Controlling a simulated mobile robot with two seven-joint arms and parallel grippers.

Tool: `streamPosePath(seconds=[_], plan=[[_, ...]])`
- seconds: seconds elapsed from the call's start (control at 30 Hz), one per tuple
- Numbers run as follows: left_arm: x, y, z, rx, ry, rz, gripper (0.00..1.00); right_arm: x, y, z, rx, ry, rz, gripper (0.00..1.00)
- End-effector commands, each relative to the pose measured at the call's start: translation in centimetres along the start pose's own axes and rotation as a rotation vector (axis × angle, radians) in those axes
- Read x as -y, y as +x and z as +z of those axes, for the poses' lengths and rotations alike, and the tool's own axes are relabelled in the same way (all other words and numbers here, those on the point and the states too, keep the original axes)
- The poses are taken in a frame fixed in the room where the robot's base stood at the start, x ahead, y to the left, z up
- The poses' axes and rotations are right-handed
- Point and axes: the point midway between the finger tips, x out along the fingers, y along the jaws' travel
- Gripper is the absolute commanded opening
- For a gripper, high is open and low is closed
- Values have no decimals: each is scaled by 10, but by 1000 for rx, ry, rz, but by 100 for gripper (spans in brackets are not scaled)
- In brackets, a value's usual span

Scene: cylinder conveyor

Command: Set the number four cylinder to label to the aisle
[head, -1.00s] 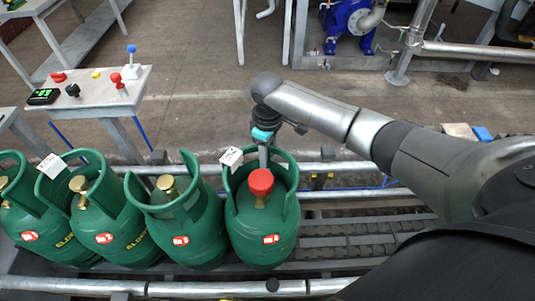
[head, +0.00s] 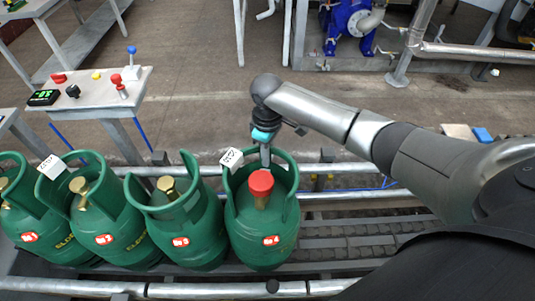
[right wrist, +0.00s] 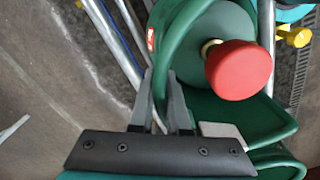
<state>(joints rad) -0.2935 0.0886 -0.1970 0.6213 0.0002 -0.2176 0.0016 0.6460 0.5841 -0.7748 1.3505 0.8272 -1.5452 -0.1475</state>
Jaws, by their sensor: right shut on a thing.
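The number four cylinder (head: 262,235) is green with a red cap (head: 260,184) over its valve and a white tag on its collar. It stands upright at the right end of the row on the conveyor (head: 350,240). Its red number label (head: 271,240) faces the near side, toward my head camera. My right gripper (head: 264,158) reaches down from the far side and is shut on the collar rim. In the right wrist view, the two fingers (right wrist: 161,95) close around the green collar (right wrist: 165,45), beside the red cap. My left gripper is not in view.
Cylinders number three (head: 178,230), two (head: 103,225) and one (head: 30,225) stand close together to the left. The conveyor to the right is bare. A far rail (head: 345,168) and a near rail (head: 200,290) border it. A control stand (head: 110,100) is behind at left.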

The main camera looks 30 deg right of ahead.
Motion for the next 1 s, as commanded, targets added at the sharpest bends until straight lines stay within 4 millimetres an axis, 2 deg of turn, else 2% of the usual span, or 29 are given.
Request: streamPosePath(seconds=[0.77,1.0], plan=[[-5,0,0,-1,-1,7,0,-2,-1,0,-3,5,5,0],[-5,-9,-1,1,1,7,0,-3,-4,2,-3,34,5,0]])
